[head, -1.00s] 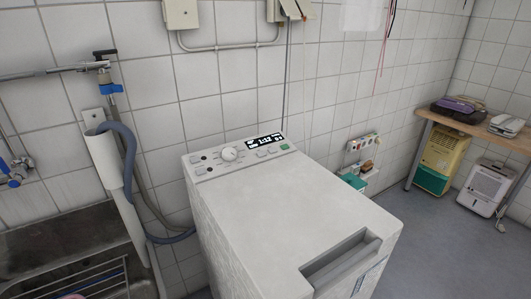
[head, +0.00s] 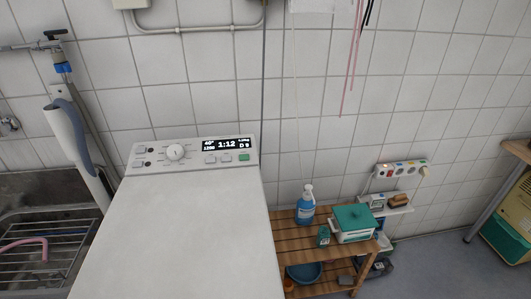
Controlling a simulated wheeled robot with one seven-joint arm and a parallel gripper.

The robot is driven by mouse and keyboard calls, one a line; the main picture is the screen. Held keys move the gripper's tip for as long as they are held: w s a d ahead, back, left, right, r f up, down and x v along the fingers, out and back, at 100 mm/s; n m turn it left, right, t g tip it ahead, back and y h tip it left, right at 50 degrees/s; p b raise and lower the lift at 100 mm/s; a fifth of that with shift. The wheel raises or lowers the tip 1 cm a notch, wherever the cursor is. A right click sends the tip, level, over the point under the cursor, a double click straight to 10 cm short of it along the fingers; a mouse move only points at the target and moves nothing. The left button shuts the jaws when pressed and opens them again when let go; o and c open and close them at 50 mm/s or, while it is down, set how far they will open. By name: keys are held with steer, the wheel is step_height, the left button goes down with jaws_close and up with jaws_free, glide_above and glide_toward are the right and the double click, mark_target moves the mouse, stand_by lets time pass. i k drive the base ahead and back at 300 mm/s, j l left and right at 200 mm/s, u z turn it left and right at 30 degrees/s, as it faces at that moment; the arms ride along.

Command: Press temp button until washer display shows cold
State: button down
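The white top-loading washer (head: 175,230) stands in front of me, left of centre in the head view. Its control panel (head: 190,170) runs along the back edge, with a round dial (head: 176,152) and several small buttons. The lit black display (head: 226,144) appears to read 40° at upper left, 1200 below it and 1:12 in the middle. Two pale buttons (head: 218,159) and a green button (head: 244,157) sit below the display. More pale buttons (head: 139,150) are left of the dial. The button labels are too small to read. My gripper is not in view.
A slatted wooden shelf (head: 290,236) right of the washer holds a blue bottle (head: 306,205) and a green-lidded box (head: 354,222). Bare floor shows at the lower right.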

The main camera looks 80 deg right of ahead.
mark_target(209, 160)
steer(key=k+l, duration=0.15)
steer(key=k, duration=0.2)
steer(key=k+l, duration=0.2)
steer(key=k, duration=0.2)
steer(key=k+l, duration=0.15)
steer(key=k, duration=0.2)
